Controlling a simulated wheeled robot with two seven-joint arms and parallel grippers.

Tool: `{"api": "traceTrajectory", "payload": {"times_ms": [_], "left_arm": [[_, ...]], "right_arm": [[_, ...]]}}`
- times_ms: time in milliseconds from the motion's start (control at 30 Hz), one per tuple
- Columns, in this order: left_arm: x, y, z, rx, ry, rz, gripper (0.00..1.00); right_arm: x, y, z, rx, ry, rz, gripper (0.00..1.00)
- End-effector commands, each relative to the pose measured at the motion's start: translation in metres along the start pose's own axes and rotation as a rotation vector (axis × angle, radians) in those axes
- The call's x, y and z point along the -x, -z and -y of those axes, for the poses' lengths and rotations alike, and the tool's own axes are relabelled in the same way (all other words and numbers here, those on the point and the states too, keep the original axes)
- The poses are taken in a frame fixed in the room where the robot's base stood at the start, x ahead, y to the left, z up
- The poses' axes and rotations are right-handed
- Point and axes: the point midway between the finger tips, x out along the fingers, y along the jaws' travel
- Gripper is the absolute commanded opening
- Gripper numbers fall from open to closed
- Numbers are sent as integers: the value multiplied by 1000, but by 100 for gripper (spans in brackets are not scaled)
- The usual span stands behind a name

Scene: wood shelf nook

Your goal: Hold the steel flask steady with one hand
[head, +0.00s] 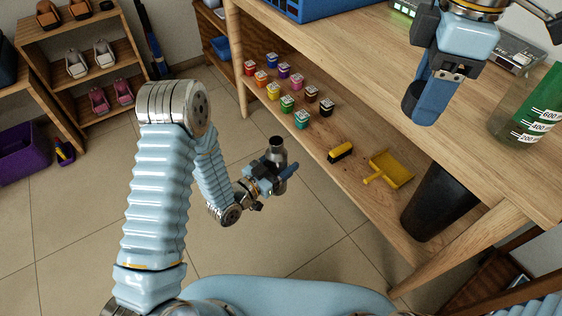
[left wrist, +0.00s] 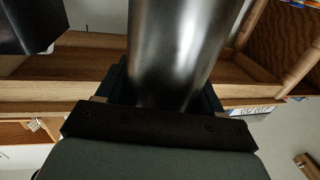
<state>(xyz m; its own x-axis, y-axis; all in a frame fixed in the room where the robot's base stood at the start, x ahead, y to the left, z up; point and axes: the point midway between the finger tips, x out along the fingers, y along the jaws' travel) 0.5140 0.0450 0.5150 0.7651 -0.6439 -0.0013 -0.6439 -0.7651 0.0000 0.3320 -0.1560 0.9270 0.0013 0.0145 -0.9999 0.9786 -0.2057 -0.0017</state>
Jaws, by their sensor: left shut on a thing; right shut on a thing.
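The steel flask (head: 277,153) is a grey metal cylinder with a dark top, upright above the floor at the middle of the head view. My left gripper (head: 279,176) is shut around its lower part. In the left wrist view the shiny flask (left wrist: 180,45) rises between the dark fingers of my left gripper (left wrist: 165,95); its lower end is hidden behind the gripper. My right gripper (head: 432,98) hangs over the wooden bench at the upper right. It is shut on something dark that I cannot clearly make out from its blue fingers.
The wooden bench (head: 385,85) stands to the right. Its lower shelf holds several coloured small jars (head: 287,103), a yellow brush (head: 341,152), a yellow dustpan (head: 391,169) and a dark bin (head: 440,200). A green-filled beaker (head: 530,115) stands at the right. Floor around the flask is clear.

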Motion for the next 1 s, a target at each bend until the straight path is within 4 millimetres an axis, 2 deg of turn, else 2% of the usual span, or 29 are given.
{"api": "traceTrajectory", "payload": {"times_ms": [200,400,500,800,1000], "left_arm": [[0,1,0,-1,0,-3,4],[0,1,0,-1,0,-4,4],[0,1,0,-1,0,-4,4],[0,2,0,-1,0,-4,4],[0,2,0,-1,0,-4,4]], "right_arm": [[-43,50,-56,-15,13,-13,26],[-90,104,-93,-30,15,-13,26],[-117,132,-105,-34,15,-9,26],[-193,208,-121,-41,6,8,26],[-223,235,-122,-40,-2,15,26]]}}
